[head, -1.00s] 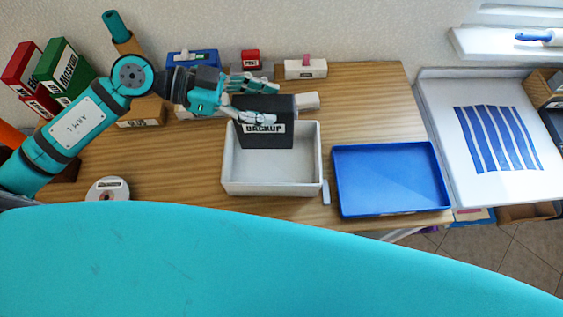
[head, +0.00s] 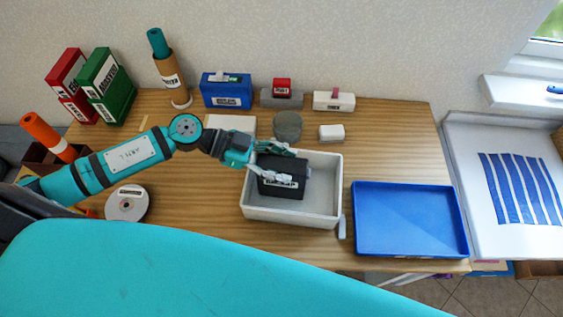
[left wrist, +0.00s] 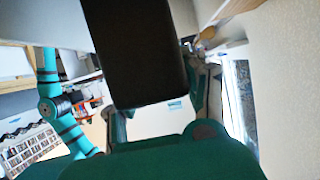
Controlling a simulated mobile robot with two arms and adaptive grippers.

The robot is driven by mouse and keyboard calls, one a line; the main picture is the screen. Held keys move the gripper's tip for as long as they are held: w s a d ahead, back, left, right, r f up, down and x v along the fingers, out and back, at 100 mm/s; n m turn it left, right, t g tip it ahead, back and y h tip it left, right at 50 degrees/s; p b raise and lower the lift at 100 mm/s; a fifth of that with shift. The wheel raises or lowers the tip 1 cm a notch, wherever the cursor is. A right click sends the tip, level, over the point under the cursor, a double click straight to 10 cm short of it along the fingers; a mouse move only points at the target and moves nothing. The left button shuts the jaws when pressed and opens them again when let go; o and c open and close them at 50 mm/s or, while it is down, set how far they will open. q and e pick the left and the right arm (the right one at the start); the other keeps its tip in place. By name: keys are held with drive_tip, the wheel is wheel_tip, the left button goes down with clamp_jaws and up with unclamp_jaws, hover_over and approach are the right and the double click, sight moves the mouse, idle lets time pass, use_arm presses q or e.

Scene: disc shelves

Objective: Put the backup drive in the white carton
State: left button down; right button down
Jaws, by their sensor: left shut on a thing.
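The black backup drive (head: 284,178) with a white label is inside the white carton (head: 292,217), toward its left side, between the carton's walls. My left gripper (head: 273,162) is shut on the drive, its fingers reaching over the carton's left wall. I cannot tell whether the drive touches the carton's floor. In the left wrist view the drive (left wrist: 135,50) shows as a large dark block between the fingers. My right gripper is not in view.
A blue tray (head: 410,217) stands right of the carton. A grey round tin (head: 288,126) and a small white box (head: 331,133) are behind it. A labelled disc (head: 127,203) lies to the left. Boxes line the wall, including a blue one (head: 227,92).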

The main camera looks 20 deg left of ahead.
use_arm(q)
drive_tip(key=shift+f, duration=0.15)
drive_tip(key=c, duration=0.7)
unclamp_jaws()
drive_tip(key=shift+f, duration=0.1)
drive_tip(key=shift+a, duration=0.15)
drive_tip(key=shift+b+v, duration=1.3)
drive_tip(key=shift+v, duration=4.65)
